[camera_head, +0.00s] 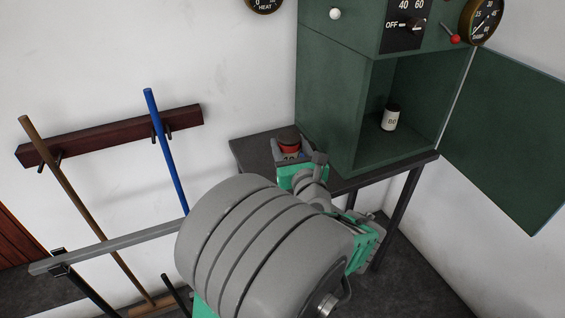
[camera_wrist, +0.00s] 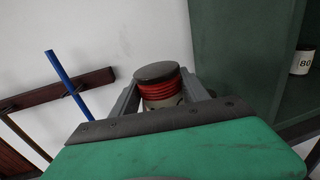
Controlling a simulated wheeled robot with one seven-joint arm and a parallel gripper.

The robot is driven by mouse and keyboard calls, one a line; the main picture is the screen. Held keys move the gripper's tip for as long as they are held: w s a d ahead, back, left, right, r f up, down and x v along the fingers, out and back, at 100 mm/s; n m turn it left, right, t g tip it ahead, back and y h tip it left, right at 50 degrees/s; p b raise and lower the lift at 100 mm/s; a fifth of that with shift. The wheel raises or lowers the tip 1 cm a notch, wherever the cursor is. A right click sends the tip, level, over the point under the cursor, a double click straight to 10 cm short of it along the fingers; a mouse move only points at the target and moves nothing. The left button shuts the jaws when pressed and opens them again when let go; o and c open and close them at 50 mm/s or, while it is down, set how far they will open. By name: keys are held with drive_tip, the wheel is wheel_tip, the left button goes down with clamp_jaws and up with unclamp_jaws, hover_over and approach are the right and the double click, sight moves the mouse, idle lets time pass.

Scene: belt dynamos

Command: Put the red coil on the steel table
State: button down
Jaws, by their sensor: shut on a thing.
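The red coil (camera_wrist: 160,90), a short cylinder with red windings, a dark cap and a pale lower part, stands upright between the two grey fingers of my gripper (camera_wrist: 163,100) in the wrist view. The gripper is shut on it. In the head view the red coil (camera_head: 289,147) shows just beyond my arm, in front of the dark steel table (camera_head: 250,152) top near its left end. I cannot tell whether the coil touches the table or hangs above it. Its lower part is hidden by my gripper, and my arm hides much of the table's front.
A green cabinet (camera_head: 330,100) stands on the table to the right of the coil, its door (camera_head: 510,130) open. A white pot labelled 80 (camera_head: 390,118) stands inside. A wall rack (camera_head: 110,135) holds brown and blue poles at left. The table's left end looks bare.

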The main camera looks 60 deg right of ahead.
drive_tip(key=shift+s+d+r, duration=0.1)
drive_tip(key=shift+s+d, duration=0.25)
drive_tip(key=shift+s, duration=0.05)
drive_tip(key=shift+w+d+f+b, duration=0.2)
drive_tip(key=shift+w+d+f, duration=1.2)
drive_tip(key=shift+w+f, duration=0.6)
drive_tip(key=shift+w+d+f+b, duration=0.25)
drive_tip(key=shift+w+d+f, duration=1.25)
drive_tip(key=shift+f, duration=0.75)
drive_tip(key=shift+w+d+f+b, duration=0.2)
drive_tip(key=shift+w+d+f, duration=1.05)
drive_tip(key=shift+w+f, duration=0.8)
drive_tip(key=shift+s+f, duration=0.1)
drive_tip(key=shift+f, duration=0.2)
drive_tip(key=c, duration=0.6)
unclamp_jaws()
drive_tip(key=shift+o, duration=0.2)
